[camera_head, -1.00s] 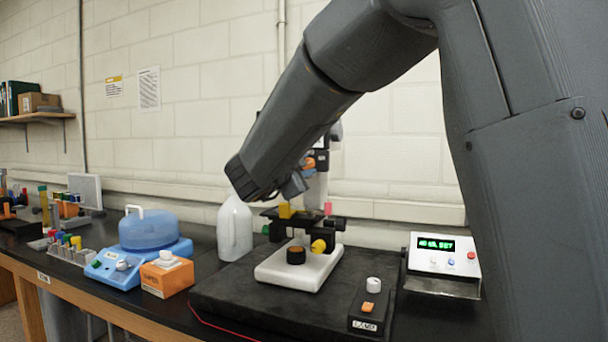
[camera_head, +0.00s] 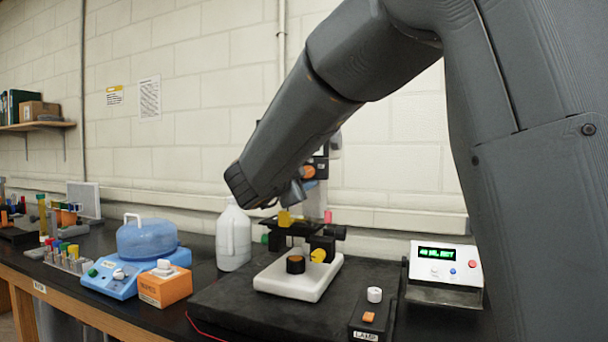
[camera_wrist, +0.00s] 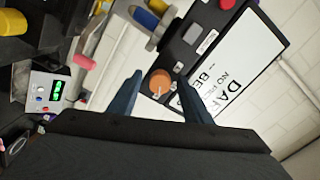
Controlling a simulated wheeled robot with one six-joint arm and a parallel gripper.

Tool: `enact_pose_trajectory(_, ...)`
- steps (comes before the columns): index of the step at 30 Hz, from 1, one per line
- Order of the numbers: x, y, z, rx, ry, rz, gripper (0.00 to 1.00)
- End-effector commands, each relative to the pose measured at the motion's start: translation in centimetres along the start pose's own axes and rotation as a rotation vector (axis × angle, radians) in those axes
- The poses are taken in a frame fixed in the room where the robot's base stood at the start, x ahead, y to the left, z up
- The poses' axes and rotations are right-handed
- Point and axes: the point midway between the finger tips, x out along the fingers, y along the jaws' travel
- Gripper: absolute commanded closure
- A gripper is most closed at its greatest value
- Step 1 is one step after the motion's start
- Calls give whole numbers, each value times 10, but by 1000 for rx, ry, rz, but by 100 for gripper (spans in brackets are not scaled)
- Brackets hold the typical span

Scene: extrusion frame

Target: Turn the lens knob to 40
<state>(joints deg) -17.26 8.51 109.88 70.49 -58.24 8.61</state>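An orange round knob (camera_wrist: 161,82) with a pale pointer mark sits on a dark panel (camera_wrist: 190,45) in the wrist view, likely the lens knob; its scale is too small to read. In the head view the orange knob (camera_head: 309,172) shows on the upright microscope-like stand, just right of my wrist. My gripper (camera_wrist: 159,76) is open, with its two dark fingers apart on either side of the knob in the picture. I cannot tell whether they touch it. In the head view my gripper is mostly hidden by my arm.
A white control box (camera_head: 445,270) with a green display stands right, its digits unclear. A lamp switch box (camera_head: 372,318) is in front. A white jug (camera_head: 233,238), blue centrifuge-like device (camera_head: 148,245) and orange box (camera_head: 165,285) stand left. A black stage (camera_head: 300,230) lies below my wrist.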

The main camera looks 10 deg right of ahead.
Motion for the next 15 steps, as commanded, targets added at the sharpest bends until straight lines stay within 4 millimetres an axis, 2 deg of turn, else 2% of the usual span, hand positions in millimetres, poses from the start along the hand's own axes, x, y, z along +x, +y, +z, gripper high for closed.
enact_pose_trajectory(4, -2, 0, 0, 0, 0, -1, 55)
enact_pose_trajectory(7, -11, 0, 1, 1, -2, -1, 55)
enact_pose_trajectory(15, -54, 0, 2, 1, -4, -3, 55)
